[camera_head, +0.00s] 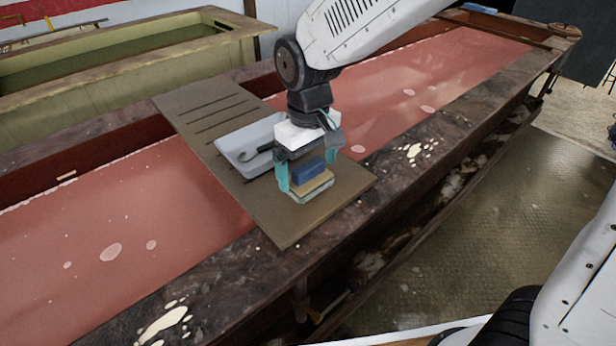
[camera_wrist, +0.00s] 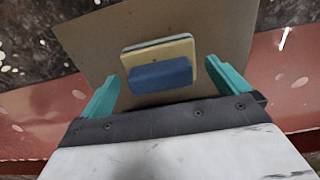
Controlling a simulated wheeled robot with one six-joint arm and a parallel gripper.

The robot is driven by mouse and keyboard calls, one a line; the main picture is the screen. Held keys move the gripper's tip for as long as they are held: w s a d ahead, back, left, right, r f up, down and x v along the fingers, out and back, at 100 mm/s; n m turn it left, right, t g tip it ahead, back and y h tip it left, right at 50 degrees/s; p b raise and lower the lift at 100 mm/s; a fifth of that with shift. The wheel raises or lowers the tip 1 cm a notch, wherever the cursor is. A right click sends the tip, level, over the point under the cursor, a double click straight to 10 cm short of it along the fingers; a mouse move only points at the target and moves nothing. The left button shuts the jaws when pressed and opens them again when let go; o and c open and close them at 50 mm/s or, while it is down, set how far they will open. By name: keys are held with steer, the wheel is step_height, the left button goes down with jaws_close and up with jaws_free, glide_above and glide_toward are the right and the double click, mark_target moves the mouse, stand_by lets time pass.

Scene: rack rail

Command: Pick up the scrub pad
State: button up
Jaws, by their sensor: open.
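The scrub pad (camera_head: 312,183) is a tan and pale green layered pad with a blue block on top. It lies on the brown board (camera_head: 290,226) near its front end. In the wrist view the scrub pad (camera_wrist: 158,50) lies ahead, between the lines of my two teal fingers, with the blue block toward me. My gripper (camera_head: 307,176) is open above the board, one finger to each side of the pad in the head view. In the wrist view my gripper (camera_wrist: 168,82) shows nothing between its fingertips but part of the pad's blue block. I cannot tell the exact height of the fingertips.
A grey tray (camera_head: 233,147) with a dark tool in it sits on the board just behind my gripper. The board spans a long trough (camera_head: 130,215) of reddish liquid with a dark, splattered rim. Another trough (camera_head: 110,75) stands at the back left.

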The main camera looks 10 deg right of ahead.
steer(key=shift+f, duration=1.25)
steer(key=c, duration=0.8)
steer(key=shift+c, duration=0.2)
steer(key=shift+r, duration=0.1)
steer(key=shift+r, duration=0.55)
step_height(320, 180, up, 2)
steer(key=shift+r, duration=0.1)
steer(key=s+d+r, duration=0.1)
steer(key=s+d, duration=0.2)
steer(key=s, duration=1.2)
steer(key=shift+s+r, duration=0.25)
steer(key=shift+s, duration=0.1)
steer(key=shift+d, duration=0.1)
